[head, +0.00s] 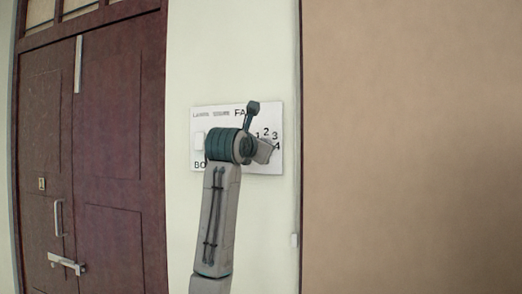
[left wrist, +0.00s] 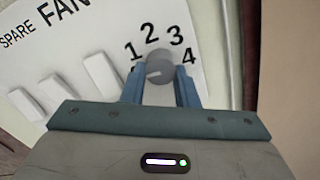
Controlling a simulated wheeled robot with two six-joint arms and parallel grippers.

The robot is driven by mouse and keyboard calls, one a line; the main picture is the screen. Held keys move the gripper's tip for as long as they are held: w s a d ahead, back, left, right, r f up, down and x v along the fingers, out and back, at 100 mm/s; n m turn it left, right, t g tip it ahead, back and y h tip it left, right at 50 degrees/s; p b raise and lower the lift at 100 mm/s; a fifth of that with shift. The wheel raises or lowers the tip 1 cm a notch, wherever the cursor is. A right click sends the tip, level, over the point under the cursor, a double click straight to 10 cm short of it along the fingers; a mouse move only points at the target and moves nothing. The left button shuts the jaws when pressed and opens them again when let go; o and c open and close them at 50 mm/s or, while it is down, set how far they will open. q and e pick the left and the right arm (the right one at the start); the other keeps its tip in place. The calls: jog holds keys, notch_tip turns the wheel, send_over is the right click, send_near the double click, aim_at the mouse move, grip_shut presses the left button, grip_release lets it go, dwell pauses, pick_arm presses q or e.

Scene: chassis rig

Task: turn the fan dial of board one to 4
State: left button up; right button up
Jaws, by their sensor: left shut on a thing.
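The board (head: 277,112) is a white panel on the pale wall, marked FAN and with lettering starting "BO" at its lower left; the rest is covered by my arm. Its fan dial (left wrist: 160,62) is a round grey knob in the left wrist view, with 1, 2, 3 and 4 printed around it. The dial's white mark points left, toward a figure partly hidden below the 1. My left gripper (left wrist: 160,78) is shut on the dial, one blue finger on each side. In the head view, my left gripper (head: 262,150) hides the dial. My right gripper is not in view.
White rocker switches (left wrist: 103,75) stand left of the dial, close to the left finger. A dark red wooden door (head: 120,150) with handles is at the left. A brown panel (head: 410,150) fills the right side, beyond a thin vertical strip.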

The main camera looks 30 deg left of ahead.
pick_arm(q)
jog(key=n+p, duration=0.1)
jog(key=n, duration=1)
jog(key=n+p, duration=0.2)
jog(key=n, duration=1)
jog(key=n+p, duration=0.1)
jog(key=n, duration=1)
jog(key=shift+w+d+r+n+p, duration=0.15)
jog(key=shift+d+r+n+p, duration=0.1)
jog(key=shift+n+p, duration=0.15)
dwell(0.4)
